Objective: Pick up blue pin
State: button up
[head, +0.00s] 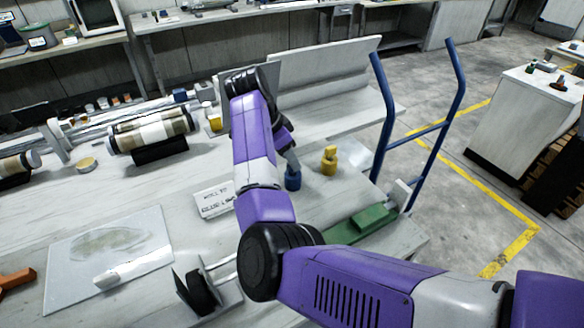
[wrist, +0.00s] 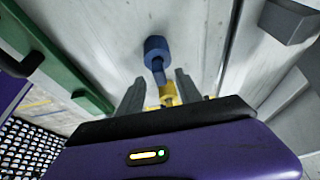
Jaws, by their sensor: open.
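The blue pin (head: 293,180) stands on the workbench (head: 150,190), with my gripper (head: 290,158) just above and beside it in the head view. In the wrist view the blue pin (wrist: 156,48) shows a wide blue head and a narrower shaft reaching toward my gripper (wrist: 160,80). My gripper is open, and nothing is clearly held. Whether the fingers touch the pin cannot be told. A yellow pin-like piece (head: 330,160) stands to the right of the blue pin; yellow also shows between the fingers in the wrist view (wrist: 168,94).
A green block (head: 362,224) lies near the bench's right edge, by a blue tubular frame (head: 384,115). Core liner tubes (head: 150,130) lie further left. A grey panel (head: 330,75) stands behind.

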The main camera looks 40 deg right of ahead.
aim_at(293, 174)
jog(key=shift+x, duration=1.5)
jog(key=shift+c, duration=0.4)
grip_shut()
jog(key=shift+r, duration=0.1)
jog(key=shift+r, duration=0.15)
